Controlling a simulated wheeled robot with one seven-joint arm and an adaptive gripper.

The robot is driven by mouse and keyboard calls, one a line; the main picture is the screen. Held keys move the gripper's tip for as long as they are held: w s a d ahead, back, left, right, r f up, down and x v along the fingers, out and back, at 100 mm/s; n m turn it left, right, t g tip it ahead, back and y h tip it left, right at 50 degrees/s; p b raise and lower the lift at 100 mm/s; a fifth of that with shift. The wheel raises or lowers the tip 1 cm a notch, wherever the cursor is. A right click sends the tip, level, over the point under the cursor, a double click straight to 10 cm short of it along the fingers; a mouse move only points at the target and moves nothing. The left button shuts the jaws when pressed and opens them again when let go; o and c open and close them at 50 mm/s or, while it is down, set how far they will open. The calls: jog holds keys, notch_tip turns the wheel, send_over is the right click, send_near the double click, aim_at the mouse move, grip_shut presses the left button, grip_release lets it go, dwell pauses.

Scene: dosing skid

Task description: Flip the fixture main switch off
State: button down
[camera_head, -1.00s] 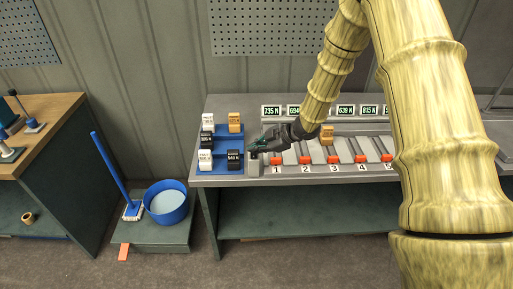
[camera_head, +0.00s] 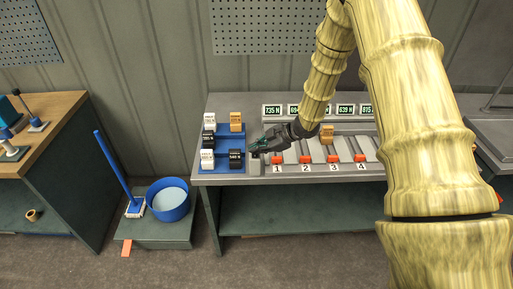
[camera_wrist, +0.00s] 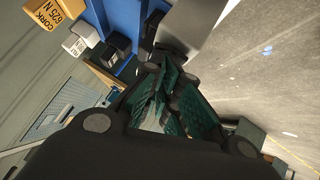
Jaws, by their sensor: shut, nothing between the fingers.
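A small grey box (camera_head: 254,168) stands at the front left corner of the fixture bench, left of the orange switch numbered 1. It looks like the main switch housing, but I cannot make out its lever or position. My gripper (camera_head: 257,147) is just above and behind this box in the head view and hides its top. In the wrist view the teal fingers of my gripper (camera_wrist: 172,98) are closed together and hold nothing. A grey block-like surface (camera_wrist: 188,32) lies beyond the fingertips there; I cannot tell whether they touch it.
A blue rack (camera_head: 222,160) with white, black and orange blocks stands close left of my gripper. Several orange switches (camera_head: 305,159) line the front edge to the right. An orange block (camera_head: 327,134) sits in a lane behind them. Force displays (camera_head: 272,111) stand at the back.

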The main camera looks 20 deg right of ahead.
jog(key=shift+s+a+f, duration=0.1)
jog(key=shift+s+f, duration=0.3)
jog(key=shift+s, duration=0.25)
jog(key=a+r+v, duration=0.2)
jog(key=v, duration=1.1)
jog(key=shift+a, duration=0.2)
jog(key=shift+s, duration=0.1)
